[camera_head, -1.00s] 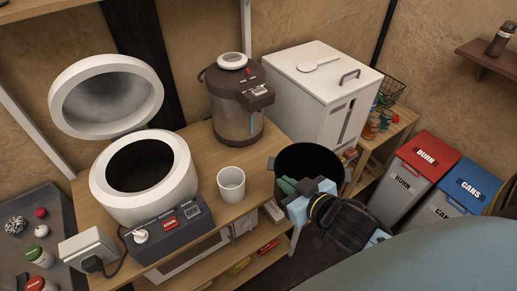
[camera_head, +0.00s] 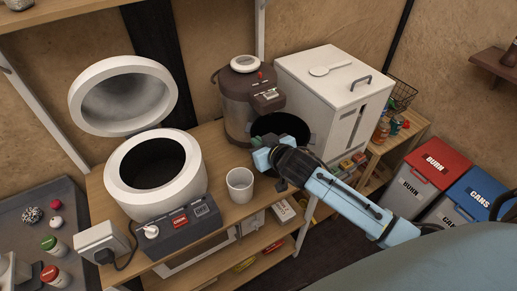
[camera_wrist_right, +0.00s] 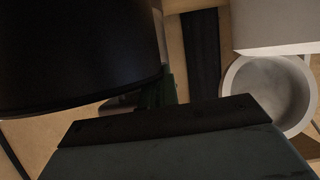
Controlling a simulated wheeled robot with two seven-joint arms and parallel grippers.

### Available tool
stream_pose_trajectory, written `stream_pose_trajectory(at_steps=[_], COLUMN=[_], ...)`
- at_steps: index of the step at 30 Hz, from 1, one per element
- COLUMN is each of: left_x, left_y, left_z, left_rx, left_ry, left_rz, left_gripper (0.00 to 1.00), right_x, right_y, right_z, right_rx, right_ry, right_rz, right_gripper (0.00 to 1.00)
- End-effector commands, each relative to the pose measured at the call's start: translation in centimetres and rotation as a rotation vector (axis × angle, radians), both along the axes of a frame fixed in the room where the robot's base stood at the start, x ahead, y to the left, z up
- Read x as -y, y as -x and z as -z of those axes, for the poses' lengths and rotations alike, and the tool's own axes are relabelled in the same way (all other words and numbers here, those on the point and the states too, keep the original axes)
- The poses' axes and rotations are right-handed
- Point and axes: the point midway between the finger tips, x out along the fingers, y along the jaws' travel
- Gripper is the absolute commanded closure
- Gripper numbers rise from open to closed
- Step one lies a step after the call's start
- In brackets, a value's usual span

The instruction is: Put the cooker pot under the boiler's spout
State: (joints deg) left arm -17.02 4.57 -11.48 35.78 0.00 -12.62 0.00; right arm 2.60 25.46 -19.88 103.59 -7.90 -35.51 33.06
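The black cooker pot (camera_head: 282,124) is in front of the boiler, at its right front, close to the boiler's spout side. The brown and silver boiler (camera_head: 237,108) stands at the back of the wooden table, and its spout head (camera_head: 268,95) sits just above the pot's far rim. I cannot tell whether the pot touches the table. My right gripper (camera_head: 268,160) is at the pot's near side and appears shut on it; its fingertips are partly hidden. In the right wrist view, the dark pot wall (camera_wrist_right: 80,50) fills the upper left. My left gripper is out of view.
A white cup (camera_head: 239,184) stands left of my right gripper. The white cooker (camera_head: 155,180) with its lid raised is farther left. A white bin (camera_head: 335,95) with a scoop on top stands behind the pot. Shelves with packets lie below the table edge.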

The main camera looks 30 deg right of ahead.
Motion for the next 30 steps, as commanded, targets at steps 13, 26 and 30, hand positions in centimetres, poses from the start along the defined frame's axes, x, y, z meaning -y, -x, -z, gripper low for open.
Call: stream_pose_trajectory(at_steps=[13, 26, 30], left_x=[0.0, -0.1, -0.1], left_y=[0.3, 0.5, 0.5], left_z=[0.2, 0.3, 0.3], left_rx=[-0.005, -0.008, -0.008], left_ry=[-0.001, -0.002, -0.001], left_rz=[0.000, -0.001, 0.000], left_gripper=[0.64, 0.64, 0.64], right_x=[-0.1, -0.1, -0.1], right_y=[-0.4, -0.3, -0.3], right_z=[3.4, 3.8, 3.7], right_rx=[0.003, -0.001, -0.001], right_ry=[0.001, 0.000, 0.000], right_rz=[-0.002, -0.001, -0.001], right_gripper=[1.00, 0.81, 0.76])
